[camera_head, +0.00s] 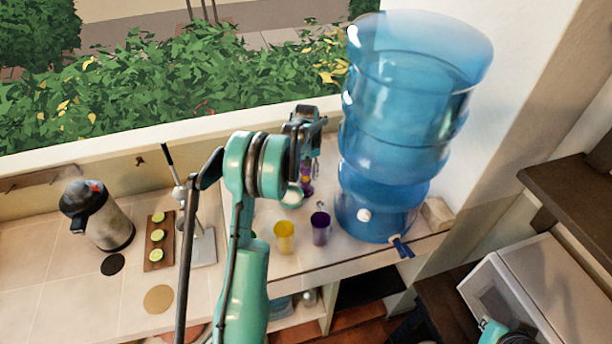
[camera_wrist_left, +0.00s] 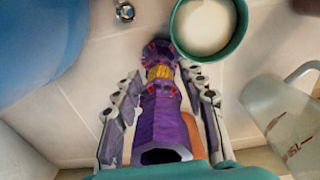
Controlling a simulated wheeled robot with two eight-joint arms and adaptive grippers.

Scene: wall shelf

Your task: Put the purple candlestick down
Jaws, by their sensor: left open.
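The purple candlestick (camera_wrist_left: 160,120), with a yellow band and red spots, lies between the two fingers of my left gripper (camera_wrist_left: 160,78) in the left wrist view. The fingers are open, with one on each side of it. In the head view the candlestick (camera_head: 306,186) shows only in small part on the counter (camera_head: 65,255), beside the blue water dispenser. My left gripper (camera_head: 308,158) reaches down over it there and hides much of it. I cannot tell from these views whether its base rests fully on the counter.
The large blue water dispenser (camera_head: 402,135) stands close to the right of my left gripper. A teal-rimmed white cup (camera_wrist_left: 205,25) is close to the candlestick. Yellow (camera_head: 285,238) and purple (camera_head: 320,230) cups stand in front. A clear jug (camera_wrist_left: 290,120) is nearby.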

